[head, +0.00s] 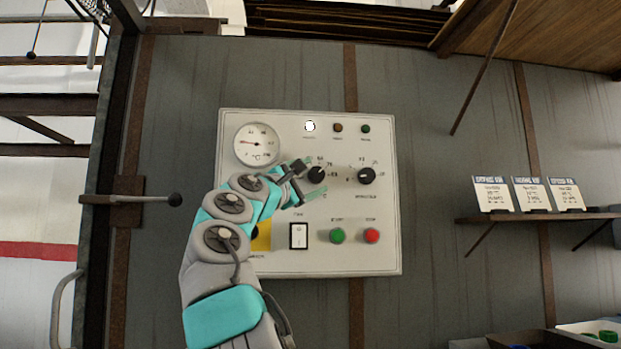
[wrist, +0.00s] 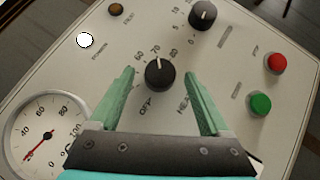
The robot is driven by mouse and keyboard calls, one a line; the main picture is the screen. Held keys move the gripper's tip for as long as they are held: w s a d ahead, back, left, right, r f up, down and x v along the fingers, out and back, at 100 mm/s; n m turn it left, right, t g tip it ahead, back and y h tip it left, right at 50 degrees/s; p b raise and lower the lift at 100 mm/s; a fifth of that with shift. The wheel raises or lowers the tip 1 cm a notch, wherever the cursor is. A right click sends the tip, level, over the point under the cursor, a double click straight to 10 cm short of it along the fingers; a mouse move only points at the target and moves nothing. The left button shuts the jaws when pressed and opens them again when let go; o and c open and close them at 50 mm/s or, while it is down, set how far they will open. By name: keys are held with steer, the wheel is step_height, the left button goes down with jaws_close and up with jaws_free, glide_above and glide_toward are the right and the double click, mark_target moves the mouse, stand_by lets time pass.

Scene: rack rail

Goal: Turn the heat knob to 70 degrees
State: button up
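The heat knob (head: 317,174) is a round black knob on the white control panel (head: 300,122). In the wrist view the knob (wrist: 159,75) shows a short white mark pointing up, roughly toward the printed 70. Numbers are printed in an arc above it, with OFF and HEAT lettering below. My gripper (wrist: 160,74) is open, with one green finger on each side of the knob and a visible gap at both sides. In the head view my gripper (head: 319,179) reaches the panel from the lower left and partly covers the knob's surroundings.
A second black knob (head: 366,176) sits to the right. Below are a white rocker switch (head: 298,236), a green button (head: 337,236) and a red button (head: 372,236). A round gauge (head: 258,144) and a lit white lamp (head: 310,126) are above. A card shelf (head: 540,217) is far right.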

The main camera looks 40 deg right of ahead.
steer(key=b+v, duration=0.2)
steer(key=v, duration=0.6)
stand_by(0.4)
steer(key=shift+w, duration=0.1)
